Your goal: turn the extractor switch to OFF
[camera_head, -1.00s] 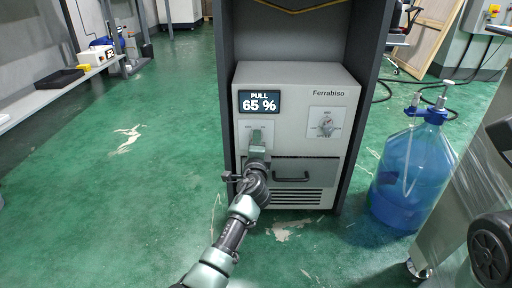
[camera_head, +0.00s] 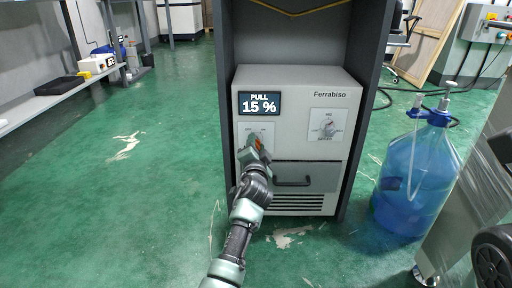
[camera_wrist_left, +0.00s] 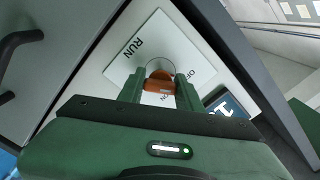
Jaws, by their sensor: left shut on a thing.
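The extractor is a pale grey unit marked Ferrabiso (camera_head: 295,100) inside a dark cabinet. Its display (camera_head: 259,103) reads PULL 15 %. The extractor switch (camera_head: 257,143) is an orange knob at the left of the front, mostly covered by my left gripper (camera_head: 251,149) in the head view. In the left wrist view the orange switch (camera_wrist_left: 160,86) sits between the two green fingers of my left gripper (camera_wrist_left: 160,94), which is shut on it. The knob's exact pointing is hard to tell. My right gripper is not seen.
A SPEED dial (camera_head: 327,124) is right of the switch. A drawer with a dark handle (camera_head: 293,182) lies below. A blue bottle (camera_head: 416,175) stands right of the cabinet. Green floor is open to the left, up to a grey bench (camera_head: 45,101).

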